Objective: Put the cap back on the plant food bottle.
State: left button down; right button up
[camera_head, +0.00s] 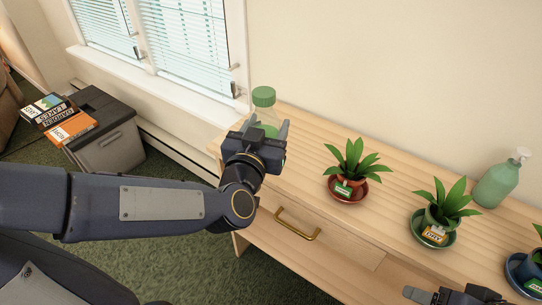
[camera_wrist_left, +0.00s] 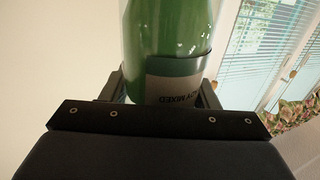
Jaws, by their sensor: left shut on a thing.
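The plant food bottle (camera_head: 262,117) is clear with green contents and stands upright at the left end of the wooden cabinet. My left gripper (camera_head: 264,131) is shut around the bottle's body, below the cap. In the left wrist view the bottle (camera_wrist_left: 168,35) fills the space between the fingers, with a pale label (camera_wrist_left: 172,88) low on it; its top is out of that view. My right gripper (camera_head: 448,296) is partly in view at the bottom right, and its jaws are unclear.
The wooden cabinet (camera_head: 306,137) holds several potted plants, including one in a red pot (camera_head: 347,190) and one in a green pot (camera_head: 437,226). A green pump bottle (camera_head: 496,184) stands at the back right. A window (camera_head: 160,45) is behind on the left.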

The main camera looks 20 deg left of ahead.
pick_arm(q)
jog(key=w+a+f+b, duration=0.2)
jog(key=w+a+f, duration=0.1)
jog(key=w+f, duration=0.6)
jog(key=w, duration=0.4)
jog(key=shift+f+b, duration=0.15)
jog(key=shift+b, duration=0.25)
jog(key=shift+w, duration=0.1)
jog(key=shift+w+f+b, duration=0.15)
jog(key=shift+f+b, duration=0.05)
jog(key=shift+f, duration=0.75)
jog(key=shift+w+f+b, duration=0.1)
jog(key=shift+f+b, duration=0.05)
jog(key=shift+f, duration=0.75)
jog(key=shift+f+b, duration=0.2)
jog(key=shift+b, duration=0.1)
jog(key=c, duration=0.5)
grip_release()
